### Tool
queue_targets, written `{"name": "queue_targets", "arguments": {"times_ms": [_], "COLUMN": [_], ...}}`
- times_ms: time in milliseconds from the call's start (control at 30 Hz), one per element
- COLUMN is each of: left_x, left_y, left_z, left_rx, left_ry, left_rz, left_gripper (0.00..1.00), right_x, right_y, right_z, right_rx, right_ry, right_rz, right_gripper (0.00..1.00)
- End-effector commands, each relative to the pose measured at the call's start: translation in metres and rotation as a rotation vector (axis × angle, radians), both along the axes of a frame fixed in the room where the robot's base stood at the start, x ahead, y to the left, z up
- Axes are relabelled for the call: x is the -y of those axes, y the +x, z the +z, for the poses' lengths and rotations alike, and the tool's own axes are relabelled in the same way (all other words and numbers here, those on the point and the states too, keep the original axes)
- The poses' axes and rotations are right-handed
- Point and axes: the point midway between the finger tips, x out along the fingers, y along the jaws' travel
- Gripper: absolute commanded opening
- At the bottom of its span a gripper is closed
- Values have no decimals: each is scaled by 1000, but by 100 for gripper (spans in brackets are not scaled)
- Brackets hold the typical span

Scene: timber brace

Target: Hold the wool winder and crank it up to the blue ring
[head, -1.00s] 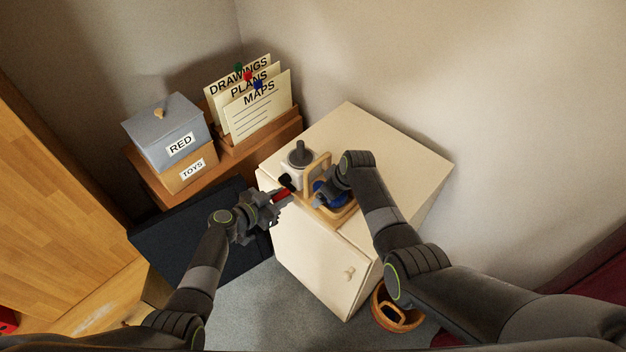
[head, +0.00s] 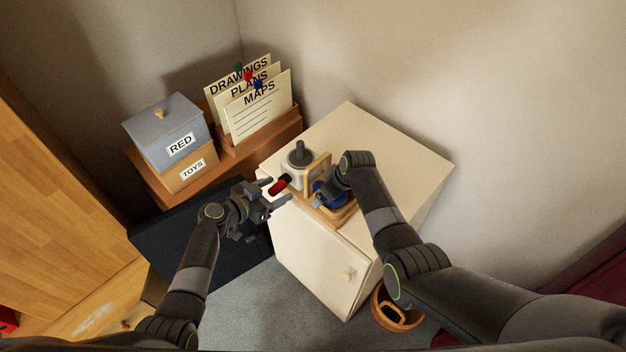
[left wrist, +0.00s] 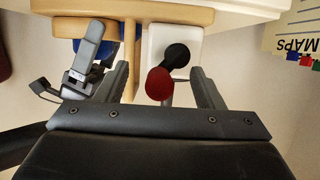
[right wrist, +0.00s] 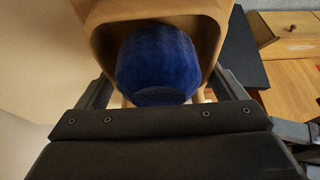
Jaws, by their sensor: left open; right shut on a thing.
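The wool winder (head: 314,208) stands on the cream cabinet near its front left edge, with a wooden frame, a blue round part, a white box (head: 292,178) and a grey top. Its crank has a red knob (head: 279,187) on a dark arm, pointing toward my left gripper. My left gripper (head: 277,194) is open; in the left wrist view the red knob (left wrist: 160,84) shows between its fingers, not gripped. My right gripper (head: 328,192) is shut on the winder's wooden frame (right wrist: 205,12), around the blue part (right wrist: 158,60). I cannot make out a separate blue ring.
The cabinet top (head: 390,150) is clear behind and right of the winder. A grey-blue box labelled RED (head: 165,130) and a card holder (head: 258,105) stand at the back left. A basket (head: 395,312) sits on the floor beside the cabinet.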

Motion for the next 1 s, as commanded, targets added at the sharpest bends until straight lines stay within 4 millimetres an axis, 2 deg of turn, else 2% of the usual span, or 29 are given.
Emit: {"name": "queue_targets", "arguments": {"times_ms": [700,1000], "left_x": [-41,-46], "left_y": [-41,-46], "left_z": [0,0], "left_rx": [0,-1], "left_ry": [1,1], "left_rz": [1,0], "left_gripper": [62,62], "right_x": [0,0], "right_y": [0,0], "right_z": [0,0], "right_rx": [-2,-2], "right_ry": [2,2], "right_rz": [-3,-3], "right_gripper": [28,28]}}
